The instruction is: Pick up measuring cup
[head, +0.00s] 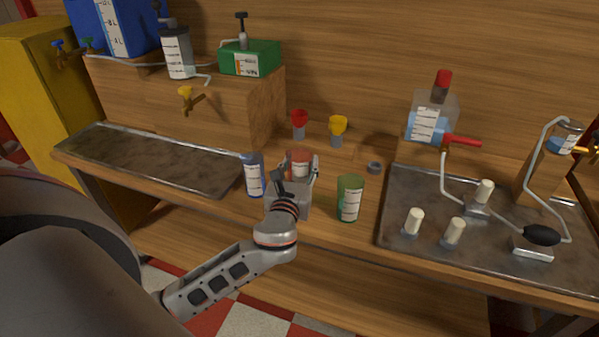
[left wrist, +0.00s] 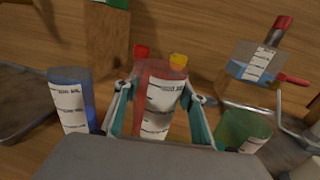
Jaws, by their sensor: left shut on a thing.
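Three measuring cups with white graduated labels are in the middle of the counter in the head view: a blue cup (head: 253,175) on the left, a red cup (head: 299,162) in the middle and a green cup (head: 350,198) on the right. My left gripper (head: 297,178) is shut on the red cup, which is upright between its fingers; the gripper hides its lower part. In the left wrist view the red cup (left wrist: 160,98) stands between the two fingers, with the blue cup (left wrist: 72,98) to the left and the green cup (left wrist: 243,132) to the right. My right gripper is not in view.
A red funnel (head: 299,121) and a yellow funnel (head: 337,128) stand behind the cups. A dark metal tray (head: 160,158) lies at left. Another tray (head: 400,232) at right holds white-topped pegs and tubing. A clear tank (head: 432,115) with a red cap stands behind it.

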